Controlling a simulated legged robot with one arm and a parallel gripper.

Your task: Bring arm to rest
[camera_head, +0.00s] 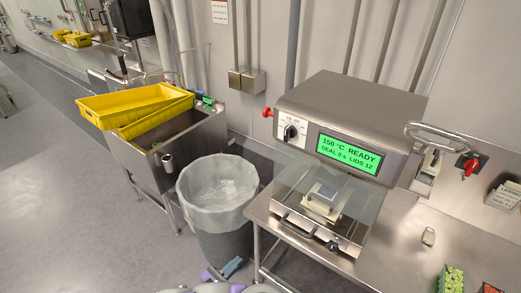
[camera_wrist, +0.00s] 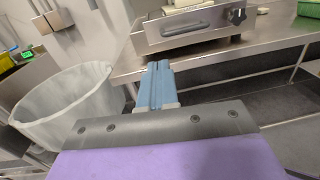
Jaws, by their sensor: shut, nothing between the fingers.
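My gripper (camera_wrist: 157,82) shows in the wrist view as two blue fingers pressed together with nothing between them. In the head view my gripper (camera_head: 230,266) is low at the bottom edge, in front of the lined bin and left of the steel table. It is apart from the table. Most of my arm is hidden below the frame.
A sealing machine (camera_head: 340,105) with a lit green screen stands on the steel table (camera_head: 400,245). A bin with a clear liner (camera_head: 215,195) stands left of the table. Yellow crates (camera_head: 135,103) rest on a steel sink (camera_head: 190,150). The grey floor at left is clear.

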